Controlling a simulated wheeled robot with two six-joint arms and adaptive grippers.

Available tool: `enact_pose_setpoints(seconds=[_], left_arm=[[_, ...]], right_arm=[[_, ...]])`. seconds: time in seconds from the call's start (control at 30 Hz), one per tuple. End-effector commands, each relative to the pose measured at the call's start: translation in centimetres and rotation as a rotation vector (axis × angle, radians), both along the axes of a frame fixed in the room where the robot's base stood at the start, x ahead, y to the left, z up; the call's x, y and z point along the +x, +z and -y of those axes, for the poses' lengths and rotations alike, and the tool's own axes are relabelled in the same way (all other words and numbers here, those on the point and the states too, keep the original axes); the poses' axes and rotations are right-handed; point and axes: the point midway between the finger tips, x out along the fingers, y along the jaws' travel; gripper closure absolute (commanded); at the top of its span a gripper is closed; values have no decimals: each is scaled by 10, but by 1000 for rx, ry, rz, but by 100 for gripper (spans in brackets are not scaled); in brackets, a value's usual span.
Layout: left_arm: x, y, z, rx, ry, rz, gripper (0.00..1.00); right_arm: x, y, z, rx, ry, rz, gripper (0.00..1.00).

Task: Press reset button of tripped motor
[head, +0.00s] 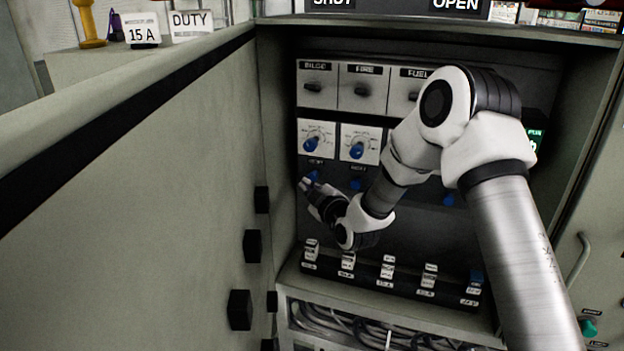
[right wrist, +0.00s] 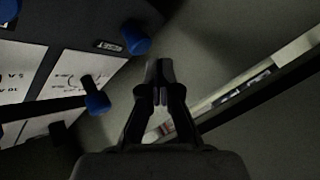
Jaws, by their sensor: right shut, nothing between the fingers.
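Inside the cabinet, a row of blue reset buttons lies below the dials. My right gripper (head: 306,184) is shut and empty. In the right wrist view its closed fingertips (right wrist: 160,72) are beside a blue button (right wrist: 136,38), apart from it in the picture; contact cannot be told. Blue dial knobs (head: 311,144) (head: 357,150) sit above the buttons. Which motor is tripped cannot be read. My left gripper is not in view.
Black rotary switches labelled BILGE (head: 313,87), FIRE (head: 361,90) and FUEL top the panel. Several small breakers (head: 347,262) stand on a ledge below. The open cabinet door (head: 150,190) closes in the left side. Cables (head: 350,325) lie underneath.

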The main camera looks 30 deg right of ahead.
Motion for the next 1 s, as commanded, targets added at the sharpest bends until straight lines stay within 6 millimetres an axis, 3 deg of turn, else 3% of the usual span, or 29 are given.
enact_pose_setpoints(seconds=[0.47, 1.0], left_arm=[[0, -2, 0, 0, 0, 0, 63], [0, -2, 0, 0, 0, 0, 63]], right_arm=[[-30, 0, -34, -1, 1, -1, 100], [-32, 0, -35, 0, 0, 0, 100]])
